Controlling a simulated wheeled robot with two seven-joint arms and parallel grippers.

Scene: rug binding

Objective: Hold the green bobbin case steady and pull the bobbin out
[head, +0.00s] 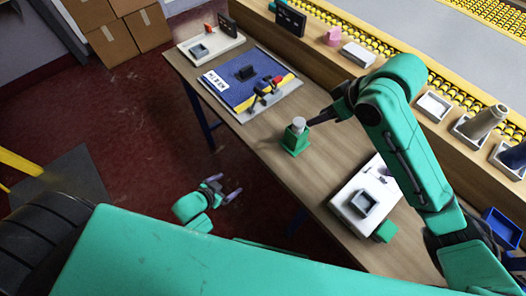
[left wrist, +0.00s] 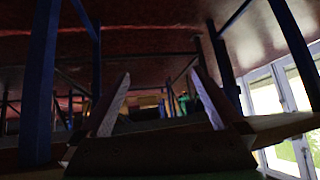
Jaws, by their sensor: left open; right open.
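The green bobbin case (head: 294,143) stands on the wooden table, near its middle. The pale grey bobbin (head: 298,123) sits upright in its top, with its upper part showing. My right gripper (head: 312,121) is close beside the bobbin, on its right; the fingers are small and dark, and the picture does not show clearly whether they touch it. My left gripper (head: 229,190) is open and empty, out over the floor in front of the table's edge, well away from the case. Its two spread fingers (left wrist: 160,95) also show in the left wrist view, with nothing between them.
A blue mat (head: 238,95) with tools and a white board (head: 211,44) lie at the table's far left. A white tray (head: 346,213) and a green block (head: 385,232) lie nearer right. Blue table legs (left wrist: 40,80) show in the left wrist view.

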